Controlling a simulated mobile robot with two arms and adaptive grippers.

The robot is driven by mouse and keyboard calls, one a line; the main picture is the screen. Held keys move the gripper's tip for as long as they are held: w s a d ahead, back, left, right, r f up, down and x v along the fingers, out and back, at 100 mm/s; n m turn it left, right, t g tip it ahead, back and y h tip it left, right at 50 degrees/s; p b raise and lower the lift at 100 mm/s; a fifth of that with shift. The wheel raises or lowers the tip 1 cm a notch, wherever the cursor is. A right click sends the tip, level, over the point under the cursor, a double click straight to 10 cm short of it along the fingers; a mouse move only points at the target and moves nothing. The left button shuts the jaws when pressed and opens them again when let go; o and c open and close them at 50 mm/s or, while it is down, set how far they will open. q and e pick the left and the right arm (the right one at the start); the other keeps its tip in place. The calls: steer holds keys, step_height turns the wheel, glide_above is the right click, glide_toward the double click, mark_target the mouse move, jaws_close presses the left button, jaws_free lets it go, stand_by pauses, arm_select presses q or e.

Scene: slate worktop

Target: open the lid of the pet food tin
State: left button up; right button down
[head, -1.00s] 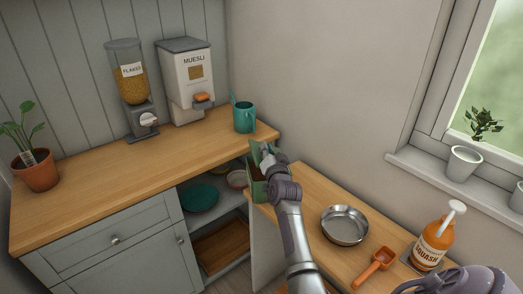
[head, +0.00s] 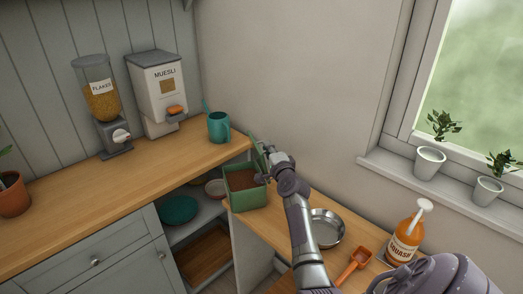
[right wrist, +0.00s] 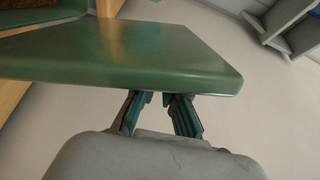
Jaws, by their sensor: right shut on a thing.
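The pet food tin is a green box (head: 246,199) on the end of the lower wooden worktop, with brown food (head: 240,179) showing inside. Its green lid (head: 255,147) stands raised at the tin's back right side, seen almost edge-on. My right gripper (head: 266,153) is at the lid, to the right of the tin's opening. In the right wrist view the lid (right wrist: 130,55) fills the upper middle. The fingers (right wrist: 160,103) are shut on its near edge. A little of the brown food (right wrist: 18,13) shows at the upper left. My left gripper is not in view.
A steel bowl (head: 327,229), an orange scoop (head: 354,264) and a squash bottle (head: 403,242) stand to the right of my right arm. A teal mug (head: 218,128) stands on the higher counter behind the tin. The wall is close behind the lid.

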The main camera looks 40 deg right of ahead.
steer(key=shift+s+d+f+m, duration=0.2)
steer(key=shift+s+d+m, duration=0.1)
steer(key=shift+d+m, duration=0.4)
steer(key=c, duration=1.2)
jaws_free()
steer(key=shift+c, duration=0.2)
steer(key=shift+s+a, duration=0.1)
steer(key=v, duration=1.1)
steer(key=shift+s, duration=0.35)
steer(key=shift+a, duration=0.1)
